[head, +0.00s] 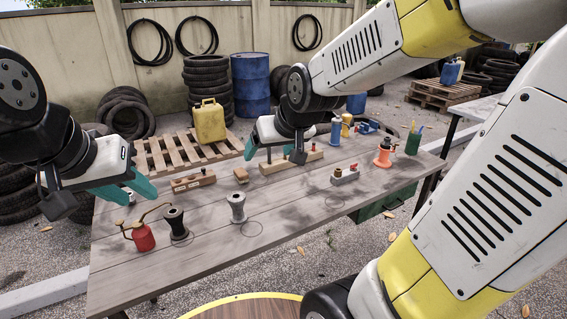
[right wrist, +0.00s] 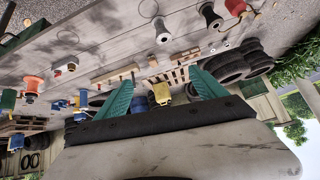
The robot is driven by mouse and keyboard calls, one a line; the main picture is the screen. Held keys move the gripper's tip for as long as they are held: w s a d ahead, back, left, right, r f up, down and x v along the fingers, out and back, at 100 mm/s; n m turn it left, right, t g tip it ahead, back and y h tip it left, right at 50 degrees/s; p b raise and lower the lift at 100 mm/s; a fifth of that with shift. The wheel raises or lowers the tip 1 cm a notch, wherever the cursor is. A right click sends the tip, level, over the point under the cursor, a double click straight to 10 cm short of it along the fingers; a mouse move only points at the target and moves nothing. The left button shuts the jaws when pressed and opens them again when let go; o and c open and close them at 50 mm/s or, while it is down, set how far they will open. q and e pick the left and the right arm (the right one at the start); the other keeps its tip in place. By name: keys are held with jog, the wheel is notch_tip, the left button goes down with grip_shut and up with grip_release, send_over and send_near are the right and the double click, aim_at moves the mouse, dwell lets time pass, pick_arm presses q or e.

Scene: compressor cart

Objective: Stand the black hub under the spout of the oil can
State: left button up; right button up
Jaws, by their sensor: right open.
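The red oil can (head: 143,238) stands at the near left of the table, its thin spout reaching up to the right. The black hub (head: 176,224) stands upright just right of the can. My right gripper (right wrist: 160,88) is open and empty over the table's back.
A grey hub (head: 237,208) stands right of the black one. A wooden block (head: 193,181), a pegged wooden rail (head: 290,162), a valve fitting (head: 345,175) and an orange spool (head: 383,153) stand farther back. The front middle of the table is clear.

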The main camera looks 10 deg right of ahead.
jog(key=s+d+r+m+g, duration=0.1)
jog(key=s+d+r, duration=0.1)
jog(key=s, duration=1.2)
jog(key=shift+r+g, duration=0.4)
jog(key=shift+r, duration=0.05)
